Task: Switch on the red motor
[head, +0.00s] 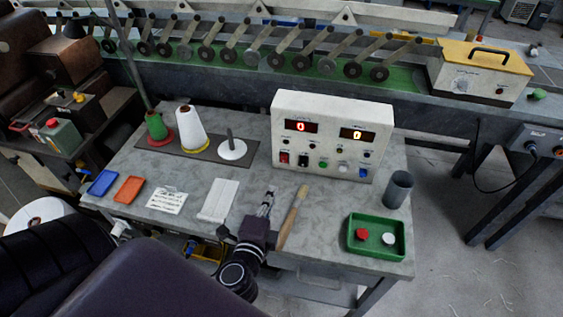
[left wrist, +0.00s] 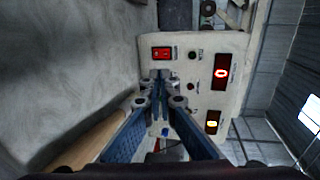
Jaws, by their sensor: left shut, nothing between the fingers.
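In the left wrist view the red switch (left wrist: 161,53) lies just beyond my fingertips. My left gripper (head: 266,203) is shut and empty, in front of the box and apart from it in the head view. It also shows in the left wrist view (left wrist: 161,80), where its fingers cover part of the panel. My right gripper is not in view.
A wooden-handled tool (head: 293,217) lies right of my left gripper. A green tray (head: 376,252) with a red and a white knob and a grey cup (head: 398,189) are at the right. Thread cones (head: 191,130) stand at the left, and a white stack (head: 219,200) nearer.

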